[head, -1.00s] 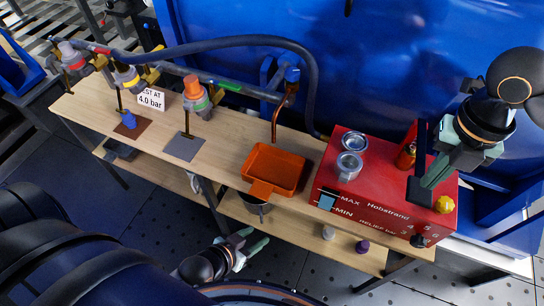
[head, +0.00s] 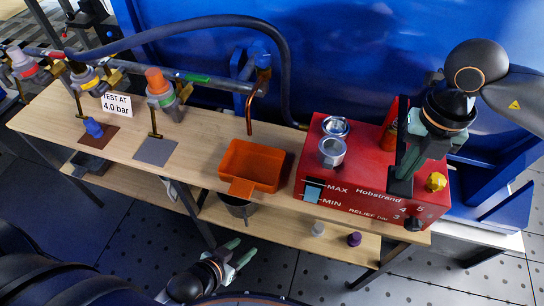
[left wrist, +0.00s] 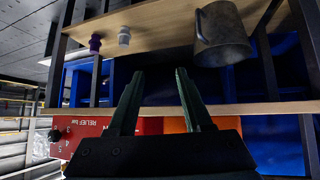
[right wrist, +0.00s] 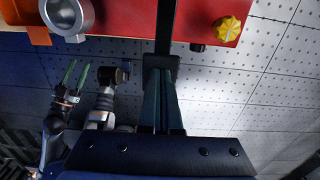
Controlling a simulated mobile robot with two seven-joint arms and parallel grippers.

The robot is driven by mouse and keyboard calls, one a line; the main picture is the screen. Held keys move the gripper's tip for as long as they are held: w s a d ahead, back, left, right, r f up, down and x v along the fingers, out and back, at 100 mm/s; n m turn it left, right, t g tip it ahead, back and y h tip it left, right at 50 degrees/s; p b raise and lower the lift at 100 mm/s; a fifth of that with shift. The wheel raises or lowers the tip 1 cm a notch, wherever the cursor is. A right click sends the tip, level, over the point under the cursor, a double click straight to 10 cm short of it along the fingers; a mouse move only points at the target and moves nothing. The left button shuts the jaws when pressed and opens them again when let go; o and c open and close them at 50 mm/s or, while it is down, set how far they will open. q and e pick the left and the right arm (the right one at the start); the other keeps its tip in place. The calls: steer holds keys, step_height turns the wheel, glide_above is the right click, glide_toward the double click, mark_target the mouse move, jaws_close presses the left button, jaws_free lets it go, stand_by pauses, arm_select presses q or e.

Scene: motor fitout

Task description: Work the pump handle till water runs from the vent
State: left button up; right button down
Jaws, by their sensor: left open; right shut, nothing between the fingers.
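The red pump box (head: 350,202) stands at the right end of the bench. A black pump handle (head: 401,187) rises at its right side; the bar also shows in the right wrist view (right wrist: 166,25). My right gripper (head: 408,165) is shut at the handle's black end block (right wrist: 160,62), with its fingers against or just beside it; contact is unclear. A copper vent pipe (head: 250,108) hangs over an orange tray (head: 268,150), and no water is visible at its mouth. My left gripper (head: 236,254) is open and empty, low in front of the bench.
Three valves, one orange-capped (head: 157,80), line the bench's left part near a "TEST AT 4.0 bar" card (head: 117,105). A bucket (head: 238,206) and small white and purple caps (head: 354,239) are on the lower shelf.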

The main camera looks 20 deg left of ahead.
steer(key=shift+w+f+b, duration=0.1)
steer(key=shift+f+b, duration=0.3)
steer(key=shift+f, duration=0.45)
steer(key=shift+r+p, duration=0.45)
steer(key=shift+r, duration=0.05)
steer(key=r+p, duration=0.1)
steer(key=r, duration=0.1)
steer(key=r+p, duration=0.1)
steer(key=r, duration=0.1)
steer(key=r+p, duration=0.1)
steer(key=r, duration=0.1)
steer(key=shift+s+r+p, duration=0.3)
steer(key=shift+s+p, duration=0.05)
steer(key=shift+p, duration=0.05)
steer(key=shift+s+r, duration=0.1)
steer(key=shift+r, duration=0.35)
arm_select(q)
steer(key=r, duration=0.3)
steer(key=d+r, duration=0.1)
steer(key=shift+w+r, duration=0.15)
steer(key=shift+w, duration=0.15)
steer(key=shift+w, duration=0.1)
